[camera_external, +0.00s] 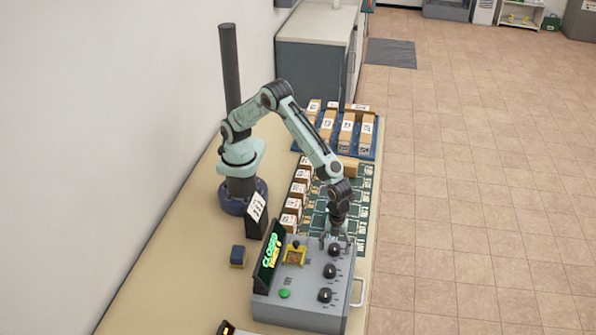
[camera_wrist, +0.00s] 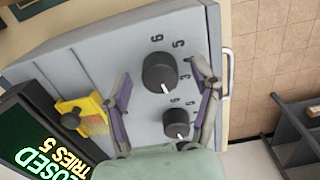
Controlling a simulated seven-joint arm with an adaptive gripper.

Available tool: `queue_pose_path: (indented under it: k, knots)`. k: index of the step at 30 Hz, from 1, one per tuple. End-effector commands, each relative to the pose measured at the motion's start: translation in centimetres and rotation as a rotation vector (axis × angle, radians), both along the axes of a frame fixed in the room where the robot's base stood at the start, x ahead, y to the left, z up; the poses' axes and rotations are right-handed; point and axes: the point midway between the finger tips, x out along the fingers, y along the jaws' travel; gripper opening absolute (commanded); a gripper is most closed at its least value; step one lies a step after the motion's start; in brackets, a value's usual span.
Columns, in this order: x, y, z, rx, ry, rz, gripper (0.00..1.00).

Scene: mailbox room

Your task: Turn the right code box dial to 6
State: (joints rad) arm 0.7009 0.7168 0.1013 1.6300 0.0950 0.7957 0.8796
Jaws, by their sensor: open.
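The grey code box (camera_external: 300,305) has three black dials along its right side in the external view: a far dial (camera_external: 334,250), a middle dial (camera_external: 330,271) and a near dial (camera_external: 325,295). My gripper (camera_external: 338,241) is open and points down by the far dial. In the wrist view one large dial (camera_wrist: 159,73) lies between the spread fingers, with no contact visible. Its white mark points down in the picture, away from the printed 6 above it. A second dial (camera_wrist: 176,122) is closer to the palm. Which dial counts as the right one is unclear.
The box's screen (camera_external: 268,255) reads CLOSED and TRIES 5 in the wrist view. A yellow part (camera_external: 294,254) and a green button (camera_external: 285,294) are on the box. A handle (camera_external: 358,291) sticks out at right. Parcels (camera_external: 346,133) stand farther back.

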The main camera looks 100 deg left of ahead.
Motion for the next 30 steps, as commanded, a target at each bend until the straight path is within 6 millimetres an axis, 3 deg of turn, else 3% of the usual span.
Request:
queue_pose_path:
  k: [5, 6, 11, 12, 23, 30]
  knots:
    - [0.01, 0.01, -0.03, 0.0, 0.0, 0.001, 0.62]
    - [0.01, 0.01, -0.02, 0.0, 0.0, 0.001, 0.56]
    - [0.01, 0.01, 0.0, 0.0, 0.0, 0.001, 0.06]
    - [0.01, 0.01, 0.0, 0.0, 0.0, 0.001, 0.0]
    - [0.01, 0.03, -0.04, 0.0, 0.0, 0.036, 0.0]
    - [0.03, 0.06, -0.06, 0.0, 0.0, 0.17, 0.0]
